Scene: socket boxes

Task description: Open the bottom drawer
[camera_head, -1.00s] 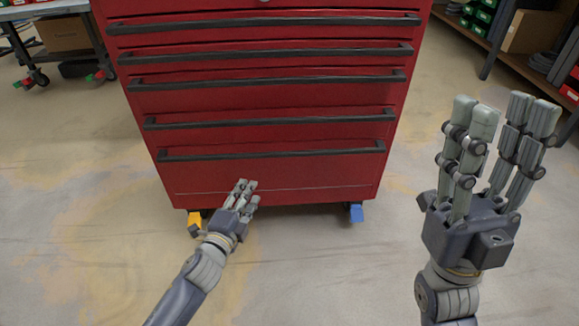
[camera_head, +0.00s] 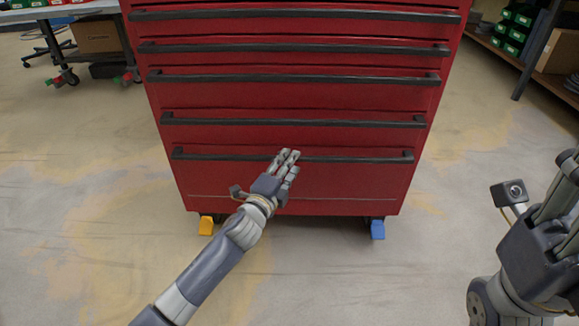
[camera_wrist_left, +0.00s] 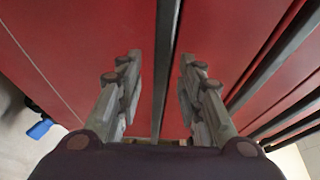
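The red tool cabinet (camera_head: 300,97) stands ahead with several drawers, each with a long black bar handle. The bottom drawer (camera_head: 345,185) is shut, and its handle (camera_head: 350,159) runs across its upper part. My left gripper (camera_head: 287,158) is at the middle of this handle. In the left wrist view, my left gripper (camera_wrist_left: 160,75) is open, its fingers on either side of the bar handle (camera_wrist_left: 166,50), with gaps to both sides. My right gripper (camera_head: 562,195) is at the right edge, away from the cabinet; its fingers look spread, but their ends are partly cut off.
The cabinet stands on casters with a yellow pedal (camera_head: 206,226) and a blue pedal (camera_head: 378,230). The floor in front is clear. A wheeled table (camera_head: 70,12) stands at the back left, a shelf (camera_head: 545,70) with green bins at the right.

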